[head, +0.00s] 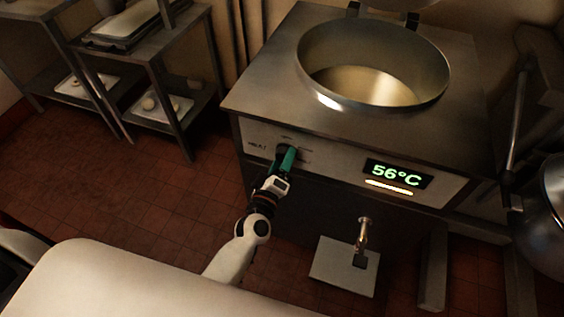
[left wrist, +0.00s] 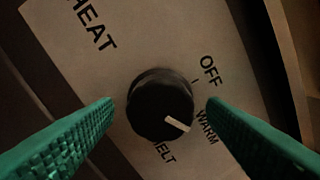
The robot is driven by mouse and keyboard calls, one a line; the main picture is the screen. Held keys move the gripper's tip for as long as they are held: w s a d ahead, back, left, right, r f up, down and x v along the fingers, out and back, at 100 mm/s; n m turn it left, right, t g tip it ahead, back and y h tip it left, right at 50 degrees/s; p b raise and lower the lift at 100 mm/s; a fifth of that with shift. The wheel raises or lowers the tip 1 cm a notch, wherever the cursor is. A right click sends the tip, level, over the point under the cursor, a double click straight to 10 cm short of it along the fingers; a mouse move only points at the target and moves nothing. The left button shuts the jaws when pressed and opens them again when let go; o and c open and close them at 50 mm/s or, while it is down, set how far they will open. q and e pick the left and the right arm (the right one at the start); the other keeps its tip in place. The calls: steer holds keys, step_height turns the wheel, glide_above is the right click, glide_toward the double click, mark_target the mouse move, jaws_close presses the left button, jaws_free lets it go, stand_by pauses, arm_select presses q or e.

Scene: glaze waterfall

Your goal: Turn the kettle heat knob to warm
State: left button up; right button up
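The steel kettle (head: 262,95) has a wide round opening on top and a pale front panel. Its black round heat knob (left wrist: 155,98) is in the middle of the left wrist view. The knob's white pointer aims down and right, between the WARM (left wrist: 207,127) and MELT (left wrist: 163,152) labels; OFF (left wrist: 210,70) is above WARM. My left gripper (left wrist: 160,108) is open, its green fingers on either side of the knob with visible gaps. In the head view my left gripper (head: 286,158) is at the panel and partly hides the knob. My right gripper is not in view.
A lit display (head: 398,175) on the panel reads 56°C. A tap (head: 363,235) is below the front, above a light plate (head: 330,262) on the floor. Metal shelves (head: 150,58) stand at the left, a round steel vessel (head: 553,215) at the right. Tiled floor between is clear.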

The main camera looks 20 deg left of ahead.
arm_select(q)
steer(key=s+b, duration=0.1)
steer(key=s, duration=1.1)
steer(key=shift+a, duration=0.2)
steer(key=s+f+m+g+h, duration=0.1)
steer(key=s+f+m+g, duration=0.3)
steer(key=f, duration=1)
steer(key=s+f+m+g+h, duration=0.1)
steer(key=s+f+m+g, duration=0.35)
steer(key=f, duration=0.95)
steer(key=s+a+f+m+g+y, duration=0.1)
steer(key=s+a+f+g, duration=0.3)
steer(key=s+f, duration=0.4)
steer(key=s+a+f+m+g+y, duration=0.1)
steer(key=s+a+f+m+g, duration=0.3)
steer(key=s+f, duration=0.4)
steer(key=s, duration=0.6)
steer(key=shift+s+a+f+m+y, duration=0.15)
steer(key=shift+s+f+m+y, duration=0.15)
steer(key=shift+f+m, duration=0.1)
steer(key=shift+w+g, duration=0.1)
steer(key=shift+g, duration=0.15)
